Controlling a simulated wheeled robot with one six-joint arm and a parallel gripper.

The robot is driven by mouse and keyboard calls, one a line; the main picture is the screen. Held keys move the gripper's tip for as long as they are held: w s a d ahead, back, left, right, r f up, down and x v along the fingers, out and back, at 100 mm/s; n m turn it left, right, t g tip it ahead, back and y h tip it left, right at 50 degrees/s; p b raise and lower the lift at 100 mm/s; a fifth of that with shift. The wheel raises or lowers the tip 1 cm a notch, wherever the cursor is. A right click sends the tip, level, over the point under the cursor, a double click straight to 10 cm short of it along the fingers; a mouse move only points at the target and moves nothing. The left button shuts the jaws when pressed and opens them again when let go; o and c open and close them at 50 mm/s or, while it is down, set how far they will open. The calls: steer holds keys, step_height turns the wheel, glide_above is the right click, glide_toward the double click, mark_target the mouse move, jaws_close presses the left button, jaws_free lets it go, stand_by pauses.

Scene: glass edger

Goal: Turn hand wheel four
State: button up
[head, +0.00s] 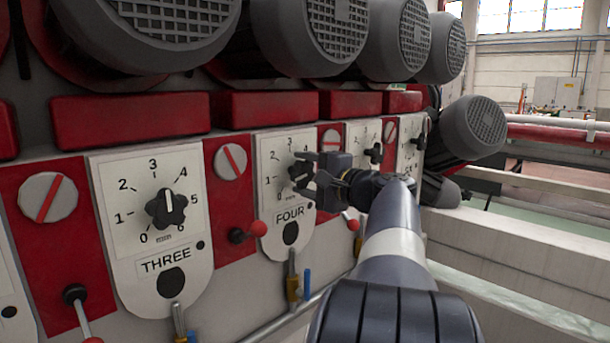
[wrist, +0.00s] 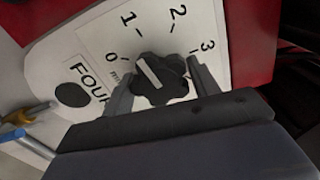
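Hand wheel four is a black lobed knob (head: 298,174) on a white dial plate marked FOUR (head: 290,214). In the wrist view the knob (wrist: 158,80) shows a white pointer line slanting toward the marks 0 and 1, nearer 1. My gripper (head: 306,175) is at the knob from the right, its two fingers apart, one on each side of it. In the wrist view the gripper (wrist: 162,90) straddles the knob, with narrow gaps seeming to show between fingers and knob. The right side of the dial is hidden in the head view.
Dial THREE (head: 166,208) is to the left, and more dials continue to the right. A red-ball lever (head: 258,229) stands out below left of dial four. Large grey motors (head: 310,35) overhang above. Pale rails (head: 520,240) run along the right.

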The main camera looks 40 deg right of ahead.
steer(key=o, duration=0.4)
steer(key=s, duration=0.7)
steer(key=s+d, duration=0.1)
steer(key=s, duration=0.2)
steer(key=shift+s+p, duration=0.4)
steer(key=shift+w, duration=0.15)
steer(key=w, duration=0.7)
steer(key=w+a, duration=0.1)
steer(key=w, duration=0.2)
steer(key=shift+w+b, duration=0.35)
steer(key=shift+b, duration=0.05)
steer(key=shift+s, duration=0.1)
